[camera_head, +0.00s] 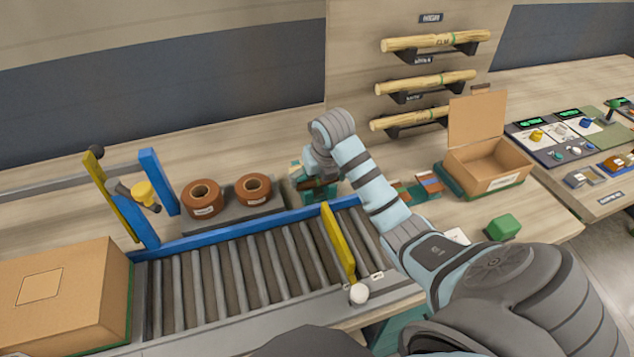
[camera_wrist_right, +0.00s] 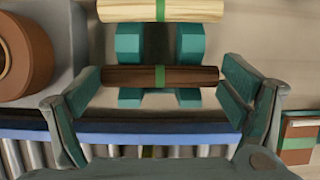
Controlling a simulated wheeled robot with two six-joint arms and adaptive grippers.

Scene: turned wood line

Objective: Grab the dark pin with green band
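The dark pin with a green band (camera_wrist_right: 130,77) lies level across a teal rack (camera_wrist_right: 129,98) in the right wrist view. My right gripper (camera_wrist_right: 161,84) is open, with one finger near each end of the dark pin. Whether the fingertips touch its ends I cannot tell. A pale pin with a green band (camera_wrist_right: 120,11) lies on the rack beyond it. In the head view my right gripper (camera_head: 316,180) is behind the conveyor and largely hides the rack. My left gripper is not in view.
The roller conveyor (camera_head: 235,275) with its blue rail and yellow bar (camera_head: 338,242) lies in front of the rack. Brown tape rolls (camera_head: 203,197) stand to the left. An open carton (camera_head: 490,165) and a green block (camera_head: 503,227) are to the right. Wall pegs hold several pale rods.

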